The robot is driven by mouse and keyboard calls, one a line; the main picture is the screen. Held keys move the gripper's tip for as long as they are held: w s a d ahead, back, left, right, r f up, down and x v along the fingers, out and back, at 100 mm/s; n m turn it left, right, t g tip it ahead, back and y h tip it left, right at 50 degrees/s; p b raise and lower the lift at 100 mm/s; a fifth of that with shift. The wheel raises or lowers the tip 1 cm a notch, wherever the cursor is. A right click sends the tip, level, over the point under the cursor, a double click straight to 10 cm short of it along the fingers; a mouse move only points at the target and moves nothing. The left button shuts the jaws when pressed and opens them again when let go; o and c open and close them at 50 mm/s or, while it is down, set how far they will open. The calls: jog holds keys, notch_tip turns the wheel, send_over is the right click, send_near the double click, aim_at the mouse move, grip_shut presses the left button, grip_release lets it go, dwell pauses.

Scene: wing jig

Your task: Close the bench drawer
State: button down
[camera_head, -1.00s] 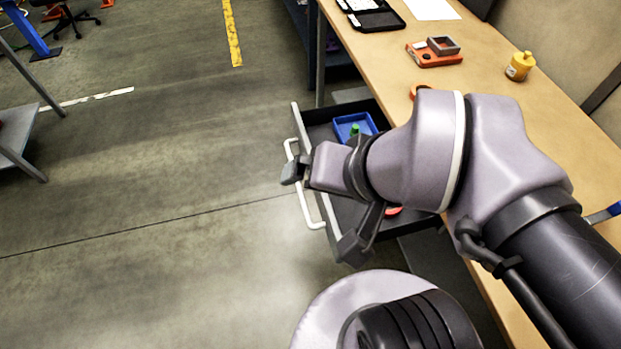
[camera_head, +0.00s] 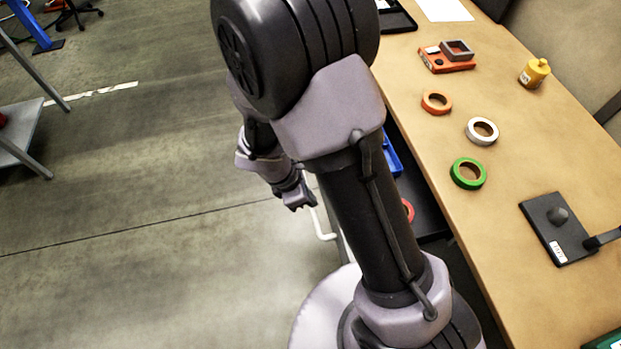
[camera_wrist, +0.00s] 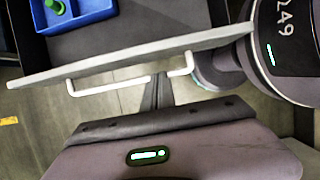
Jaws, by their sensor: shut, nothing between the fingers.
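The bench drawer (camera_head: 428,208) stands pulled out from the bench (camera_head: 490,215), its dark inside showing beside my arm, which hides much of it. Its pale front panel (camera_wrist: 140,61) and white handle (camera_wrist: 110,84) cross the wrist view. The handle (camera_head: 326,234) also shows in the head view. My gripper (camera_head: 299,203) is shut and empty, outside the drawer on the handle side. In the wrist view, its dark fingers (camera_wrist: 157,92) point toward the handle. I cannot tell whether they touch it.
Inside the drawer are a blue bin (camera_wrist: 88,14) with a green item and a red ring (camera_head: 408,210). On the bench lie tape rolls (camera_head: 468,173), a yellow bottle (camera_head: 534,73) and a black plate (camera_head: 557,230). The floor left of the drawer is clear.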

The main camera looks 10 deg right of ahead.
jog(key=b+x, duration=0.4)
jog(key=x, duration=0.4)
jog(key=shift+f, duration=0.3)
jog(key=shift+d, duration=0.15)
